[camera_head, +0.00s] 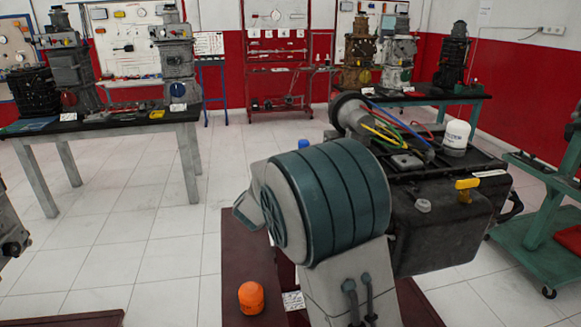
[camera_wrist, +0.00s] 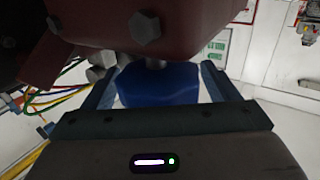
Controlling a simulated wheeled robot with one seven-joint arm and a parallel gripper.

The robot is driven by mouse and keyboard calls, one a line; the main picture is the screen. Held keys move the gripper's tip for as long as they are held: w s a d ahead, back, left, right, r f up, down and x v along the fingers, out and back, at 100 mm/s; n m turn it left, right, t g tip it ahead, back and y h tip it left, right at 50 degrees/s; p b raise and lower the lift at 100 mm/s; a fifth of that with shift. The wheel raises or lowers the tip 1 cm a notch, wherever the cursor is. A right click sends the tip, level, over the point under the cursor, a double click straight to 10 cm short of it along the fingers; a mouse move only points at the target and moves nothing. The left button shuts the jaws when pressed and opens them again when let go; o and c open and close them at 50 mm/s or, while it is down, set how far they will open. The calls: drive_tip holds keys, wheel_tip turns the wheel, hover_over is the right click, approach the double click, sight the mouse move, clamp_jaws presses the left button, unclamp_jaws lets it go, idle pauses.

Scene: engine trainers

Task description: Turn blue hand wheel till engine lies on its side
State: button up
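The blue hand wheel (camera_wrist: 158,84) shows in the wrist view, below a dark red part with bolts. My gripper (camera_wrist: 160,88) has one finger on each side of it, and narrow light gaps show between wheel and fingers, so it looks open around the wheel. In the head view a small blue piece (camera_head: 305,144), likely the same wheel, shows above my large grey and teal arm link. The dark engine (camera_head: 440,225) is at right of centre, with a white filter, a yellow handle and coloured wires on top. The arm hides its left part; my gripper is hidden there.
A dark red stand base (camera_head: 240,255) with an orange cap (camera_head: 251,297) is beneath. A table (camera_head: 120,122) with other engines is at back left, another (camera_head: 435,99) at back right. A green trolley (camera_head: 530,235) is close on the right. The tiled floor at left is mostly clear.

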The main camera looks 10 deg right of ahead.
drive_tip(key=v, duration=1.3)
drive_tip(key=shift+s+a, duration=0.25)
drive_tip(key=shift+s, duration=0.1)
drive_tip(key=shift+r, duration=0.1)
drive_tip(key=s+d+f+n+g+y+p, duration=0.1)
drive_tip(key=s+d+n+g+y+p, duration=0.1)
drive_tip(key=s, duration=0.6)
drive_tip(key=s+d+f+n+g+y+p, duration=0.1)
drive_tip(key=s+g+y, duration=0.3)
drive_tip(key=s, duration=0.5)
drive_tip(key=s+d+f+n+g+y+p, duration=0.1)
drive_tip(key=s+d+n+g+y+p, duration=0.2)
drive_tip(key=s+g, duration=0.3)
drive_tip(key=s+d+y, duration=0.1)
drive_tip(key=s, duration=0.1)
drive_tip(key=shift+s+f+n, duration=0.3)
drive_tip(key=shift+s+f, duration=0.05)
idle(1.1)
